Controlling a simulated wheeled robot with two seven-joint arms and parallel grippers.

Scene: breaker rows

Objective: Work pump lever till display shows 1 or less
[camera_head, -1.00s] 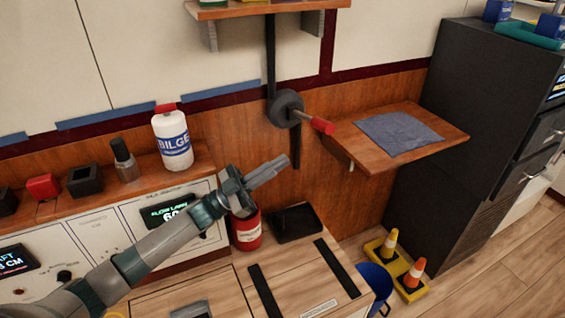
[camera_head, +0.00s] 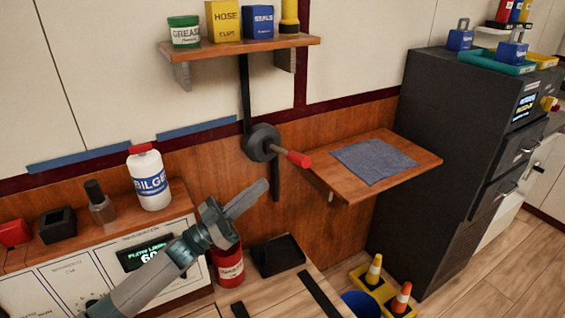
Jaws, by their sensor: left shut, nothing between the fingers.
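The pump lever (camera_head: 280,150) is on the wood-panelled wall: a dark round hub with a short arm ending in a red grip that points right and slightly down. A display (camera_head: 147,252) on the white panel is lit; my left arm covers part of it, and its number seems to begin with 6. My left gripper (camera_head: 262,187) is shut and empty, below and a little left of the red grip, apart from it. My right gripper is out of view.
A white BILGE bottle (camera_head: 150,180) stands on the ledge left of my gripper. A red can (camera_head: 229,266) and a black tray (camera_head: 278,254) are below. A wooden shelf with a blue cloth (camera_head: 373,160) juts out right of the lever. Yellow-and-orange cones (camera_head: 374,269) stand on the floor.

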